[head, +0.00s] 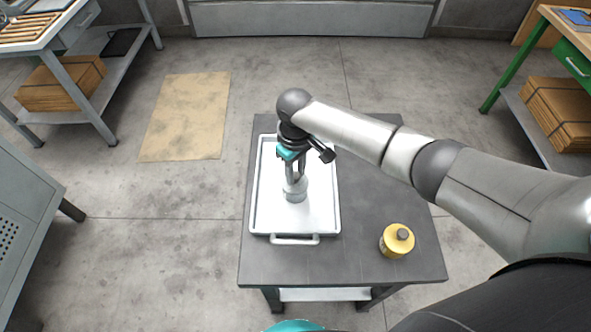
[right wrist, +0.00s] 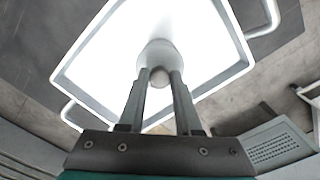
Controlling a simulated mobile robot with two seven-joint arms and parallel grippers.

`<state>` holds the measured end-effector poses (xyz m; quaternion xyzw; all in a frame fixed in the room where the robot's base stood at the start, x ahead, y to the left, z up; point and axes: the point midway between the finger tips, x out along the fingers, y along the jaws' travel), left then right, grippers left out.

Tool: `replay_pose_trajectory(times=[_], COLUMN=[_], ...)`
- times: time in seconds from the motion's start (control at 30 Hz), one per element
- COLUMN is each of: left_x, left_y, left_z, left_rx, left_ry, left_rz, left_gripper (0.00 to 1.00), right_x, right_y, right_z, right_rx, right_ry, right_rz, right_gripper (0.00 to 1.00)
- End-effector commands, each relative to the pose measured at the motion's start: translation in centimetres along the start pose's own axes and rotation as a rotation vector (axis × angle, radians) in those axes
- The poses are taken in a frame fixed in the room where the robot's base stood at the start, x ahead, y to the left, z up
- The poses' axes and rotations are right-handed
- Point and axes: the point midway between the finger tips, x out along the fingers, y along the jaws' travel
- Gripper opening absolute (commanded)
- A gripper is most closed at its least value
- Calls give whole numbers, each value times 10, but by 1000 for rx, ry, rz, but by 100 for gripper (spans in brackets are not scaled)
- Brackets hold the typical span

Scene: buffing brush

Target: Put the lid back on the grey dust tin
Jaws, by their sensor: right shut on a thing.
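The grey dust tin (head: 295,190) stands upright on the white tray (head: 262,215), inside its rim. My right gripper (head: 295,176) points down at the top of the tin. Its fingers are shut on the lid's round knob (right wrist: 160,77), and the pale tin shows just beyond the fingertips in the right wrist view (right wrist: 158,52). The lid's edge is largely hidden by the fingers, so I cannot tell whether it is seated on the tin or slightly above it. My left gripper is not in view.
A yellow tin (head: 397,241) with a dark knob stands at the right front of the dark table (head: 365,200). The tray has a handle (head: 294,240) at its front. The table between tray and yellow tin is clear. Workbenches stand apart at left and right.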

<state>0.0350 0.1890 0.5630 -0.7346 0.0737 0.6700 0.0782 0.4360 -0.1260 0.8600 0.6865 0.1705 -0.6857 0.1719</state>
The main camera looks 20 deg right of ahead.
Motion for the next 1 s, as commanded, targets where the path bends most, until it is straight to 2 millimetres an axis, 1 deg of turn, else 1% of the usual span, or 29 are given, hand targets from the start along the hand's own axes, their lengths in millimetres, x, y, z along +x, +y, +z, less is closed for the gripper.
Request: replay_pose_trajectory(times=[0.13,0.17,0.43,0.47,0.63,0.9,1.0], left_x=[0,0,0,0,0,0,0], left_y=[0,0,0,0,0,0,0], left_z=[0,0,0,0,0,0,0], left_rx=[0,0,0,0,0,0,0], left_ry=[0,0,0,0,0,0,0], left_rz=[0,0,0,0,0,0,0], left_gripper=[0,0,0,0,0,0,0], right_x=[0,0,0,0,0,0,0], right_y=[0,0,0,0,0,0,0], right_z=[0,0,0,0,0,0,0], right_rx=[0,0,0,0,0,0,0], right_ry=[0,0,0,0,0,0,0], right_rz=[0,0,0,0,0,0,0], right_gripper=[0,35,65,68,68,98,98])
